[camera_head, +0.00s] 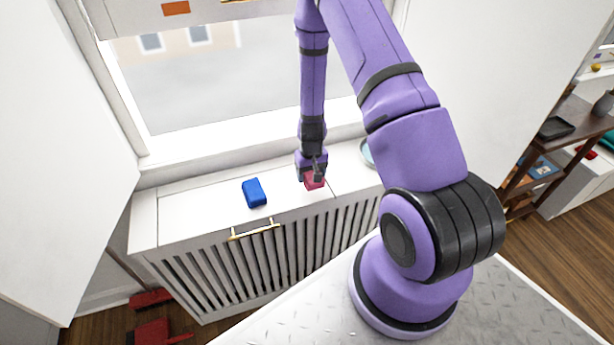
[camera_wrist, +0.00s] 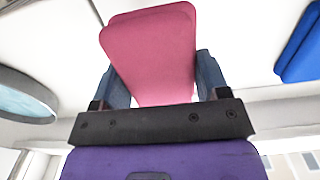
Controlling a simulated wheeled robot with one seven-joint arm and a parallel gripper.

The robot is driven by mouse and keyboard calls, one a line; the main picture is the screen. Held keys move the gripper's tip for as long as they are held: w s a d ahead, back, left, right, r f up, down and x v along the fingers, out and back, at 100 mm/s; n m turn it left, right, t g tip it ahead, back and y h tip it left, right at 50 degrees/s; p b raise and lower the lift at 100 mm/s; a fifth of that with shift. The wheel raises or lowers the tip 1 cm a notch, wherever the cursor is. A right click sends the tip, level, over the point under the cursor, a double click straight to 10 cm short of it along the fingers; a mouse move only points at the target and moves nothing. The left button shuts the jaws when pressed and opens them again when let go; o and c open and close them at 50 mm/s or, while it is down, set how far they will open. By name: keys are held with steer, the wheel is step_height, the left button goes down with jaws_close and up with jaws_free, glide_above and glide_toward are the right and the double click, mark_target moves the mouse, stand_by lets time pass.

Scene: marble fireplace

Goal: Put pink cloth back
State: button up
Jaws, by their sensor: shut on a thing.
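The pink cloth (camera_head: 314,181) is a small folded block at the white cabinet top below the window. It fills the middle of the wrist view (camera_wrist: 152,50), between the two fingers. My gripper (camera_head: 313,170) points down over it and is shut on it; the fingers press its sides in the wrist view (camera_wrist: 165,85). The gripper hides part of the cloth in the head view. I cannot tell whether the cloth touches the cabinet top.
A folded blue cloth (camera_head: 254,192) lies left of the pink cloth on the slatted white cabinet (camera_head: 180,205). A round light-blue dish (camera_head: 367,153) is to the right, partly behind my arm. A brown shelf (camera_head: 540,150) stands far right. Red items (camera_head: 152,330) lie on the floor.

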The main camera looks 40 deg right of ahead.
mark_target(307, 176)
steer(key=shift+w+d+f, duration=0.1)
steer(key=shift+w+d, duration=0.05)
steer(key=shift+w, duration=0.55)
steer(key=shift+w+d+f, duration=0.1)
steer(key=shift+w, duration=0.55)
steer(key=shift+f, duration=1.7)
steer(key=shift+f, duration=0.15)
steer(key=o, duration=1)
